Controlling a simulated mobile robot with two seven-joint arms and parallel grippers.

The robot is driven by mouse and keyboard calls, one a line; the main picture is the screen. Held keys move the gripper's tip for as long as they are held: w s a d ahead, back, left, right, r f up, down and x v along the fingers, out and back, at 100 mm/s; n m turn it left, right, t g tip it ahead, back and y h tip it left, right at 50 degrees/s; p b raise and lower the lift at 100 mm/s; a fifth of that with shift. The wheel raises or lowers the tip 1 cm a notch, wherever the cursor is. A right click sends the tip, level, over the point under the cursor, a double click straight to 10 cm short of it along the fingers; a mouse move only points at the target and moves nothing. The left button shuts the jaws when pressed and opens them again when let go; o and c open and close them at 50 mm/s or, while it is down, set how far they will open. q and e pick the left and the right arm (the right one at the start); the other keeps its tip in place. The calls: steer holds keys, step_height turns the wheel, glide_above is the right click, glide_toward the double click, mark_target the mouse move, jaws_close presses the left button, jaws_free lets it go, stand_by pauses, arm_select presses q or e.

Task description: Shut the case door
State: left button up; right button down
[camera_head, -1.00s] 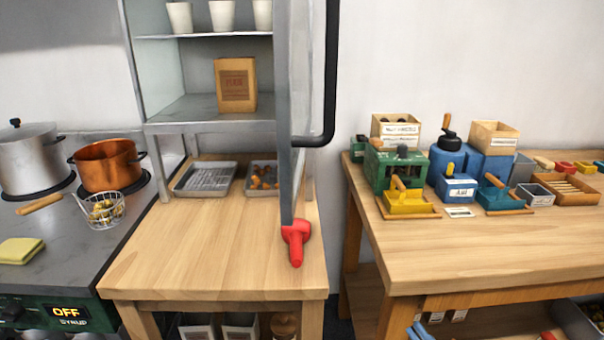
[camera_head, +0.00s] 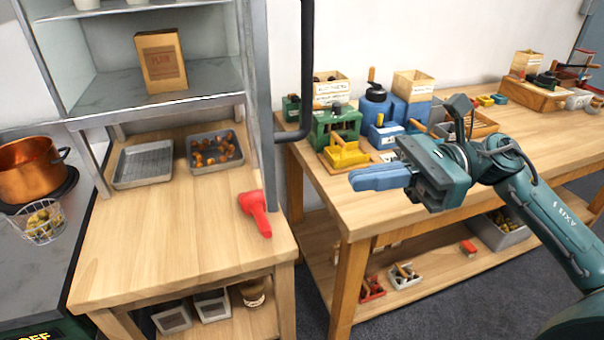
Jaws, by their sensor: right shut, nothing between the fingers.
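The case (camera_head: 60,57) stands on the wooden table at the left, with a paper bag (camera_head: 161,61) on its shelf. Its door (camera_head: 260,110) stands open, seen nearly edge-on, swung out toward me. The dark door handle (camera_head: 307,70) is on the door's right side. My right gripper (camera_head: 356,180) is to the right of the door and lower than most of the handle in the picture. Its blue fingers are together and empty, pointing left, apart from the door. My left gripper is not in view.
A red tool (camera_head: 255,212) lies on the wooden table (camera_head: 160,250) near the door's lower end. Two trays sit under the case, one (camera_head: 145,165) empty-looking. The right workbench (camera_head: 330,200) holds green and blue machines. A copper pot (camera_head: 30,170) stands at left.

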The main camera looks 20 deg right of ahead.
arm_select(q)
steer(key=p, duration=0.1)
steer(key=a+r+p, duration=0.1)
steer(key=p, duration=0.1)
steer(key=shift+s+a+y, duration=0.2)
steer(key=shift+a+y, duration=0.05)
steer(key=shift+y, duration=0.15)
arm_select(e)
steer(key=a, duration=0.9)
steer(key=shift+w, duration=0.4)
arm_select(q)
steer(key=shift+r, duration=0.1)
arm_select(e)
steer(key=shift+d, duration=0.1)
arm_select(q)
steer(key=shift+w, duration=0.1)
